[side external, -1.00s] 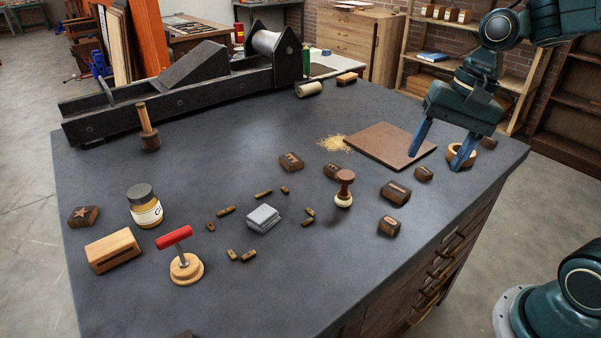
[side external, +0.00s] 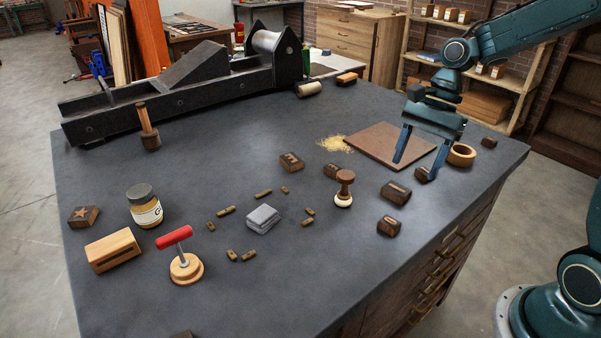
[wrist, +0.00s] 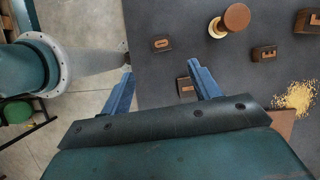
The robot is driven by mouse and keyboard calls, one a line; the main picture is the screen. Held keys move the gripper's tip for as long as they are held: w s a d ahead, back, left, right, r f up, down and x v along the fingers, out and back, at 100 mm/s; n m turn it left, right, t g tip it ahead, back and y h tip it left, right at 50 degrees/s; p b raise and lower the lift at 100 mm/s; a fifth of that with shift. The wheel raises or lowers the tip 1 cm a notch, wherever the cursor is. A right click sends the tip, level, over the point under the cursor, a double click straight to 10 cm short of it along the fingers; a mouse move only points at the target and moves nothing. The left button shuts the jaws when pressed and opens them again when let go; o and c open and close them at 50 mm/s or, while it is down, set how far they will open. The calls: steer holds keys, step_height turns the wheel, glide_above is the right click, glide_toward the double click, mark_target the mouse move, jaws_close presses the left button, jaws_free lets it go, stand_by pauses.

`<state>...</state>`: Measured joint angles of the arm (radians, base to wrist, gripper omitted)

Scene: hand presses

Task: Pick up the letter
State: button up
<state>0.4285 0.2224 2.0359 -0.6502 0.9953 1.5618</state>
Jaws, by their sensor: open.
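No paper letter shows. Several dark wooden blocks with pale marks on top may be letter blocks; I cannot tell which is the letter. My gripper (side external: 416,170) is open with its fingers pointing down at the table's right side. Two larger blocks, one (side external: 397,193) and another (side external: 389,225), lie nearer the camera. In the wrist view, my gripper (wrist: 160,66) is open and empty; one block (wrist: 162,44) lies ahead and another (wrist: 186,86) is partly hidden by the right finger.
A round-handled stamp (side external: 344,188) stands to the left, near a grey stack (side external: 263,218) and several small type pieces. A long black press (side external: 180,95) fills the back left.

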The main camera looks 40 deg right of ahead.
glide_above(390, 221)
steer(key=d, duration=0.3)
steer(key=f, duration=0.7)
steer(key=shift+a+f, duration=0.2)
steer(key=shift+a, duration=0.05)
steer(key=shift+x, duration=2.6)
steer(key=shift+w+d, duration=0.1)
steer(key=shift+w, duration=0.05)
steer(key=c, duration=1.1)
steer(key=shift+o, duration=0.2)
steer(key=shift+r, duration=0.1)
step_height(390, 221, up, 20)
